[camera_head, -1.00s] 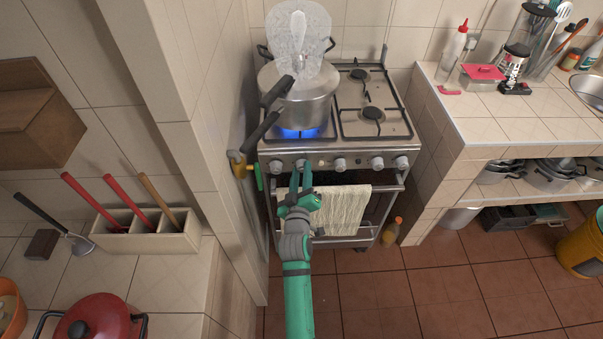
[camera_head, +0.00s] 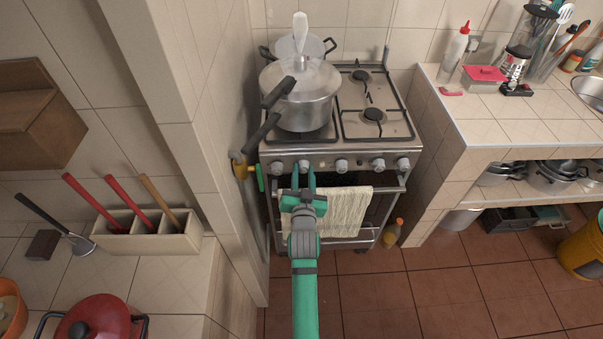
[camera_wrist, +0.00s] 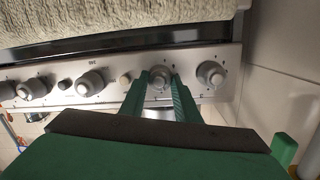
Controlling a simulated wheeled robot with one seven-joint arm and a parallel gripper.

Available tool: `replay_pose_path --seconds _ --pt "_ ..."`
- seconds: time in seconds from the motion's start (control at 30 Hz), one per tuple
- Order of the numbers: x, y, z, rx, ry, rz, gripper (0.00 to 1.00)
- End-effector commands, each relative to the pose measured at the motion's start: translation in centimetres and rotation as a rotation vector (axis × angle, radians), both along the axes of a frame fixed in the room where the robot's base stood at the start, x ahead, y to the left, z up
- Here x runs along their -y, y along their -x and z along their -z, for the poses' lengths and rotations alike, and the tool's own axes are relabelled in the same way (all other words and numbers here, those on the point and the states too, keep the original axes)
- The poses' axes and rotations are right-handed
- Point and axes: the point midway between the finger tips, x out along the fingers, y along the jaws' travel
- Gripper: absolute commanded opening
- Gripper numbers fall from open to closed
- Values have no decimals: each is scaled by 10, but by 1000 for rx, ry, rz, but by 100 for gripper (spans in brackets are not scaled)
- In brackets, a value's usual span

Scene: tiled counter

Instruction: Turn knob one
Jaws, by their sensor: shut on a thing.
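The stove's front panel (camera_head: 321,164) carries a row of round grey knobs. My gripper (camera_head: 303,174) is shut on the second knob from the left (camera_head: 303,165). In the wrist view, which shows the panel from the opposite side, the fingers (camera_wrist: 161,80) sit on either side of that knob (camera_wrist: 160,76). The leftmost knob (camera_head: 277,167) is free and stands just right of the fingers in the wrist view (camera_wrist: 211,74). The lidded pot (camera_head: 303,105) sits on the front left burner, and no flame shows under it. Which knob bears the number one cannot be read.
A towel (camera_head: 345,211) hangs on the oven handle below the knobs. A yellow gas valve (camera_head: 241,170) is on the wall at the left. A second pot (camera_head: 318,45) stands behind. A tiled counter (camera_head: 500,120) is at right.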

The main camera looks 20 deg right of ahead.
Motion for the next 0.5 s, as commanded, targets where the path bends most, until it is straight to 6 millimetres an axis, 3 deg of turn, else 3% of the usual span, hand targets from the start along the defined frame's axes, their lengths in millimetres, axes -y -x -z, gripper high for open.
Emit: replay_pose_path --seconds 0.5 --pt "-4 -1 0 86 -307 -6 6"
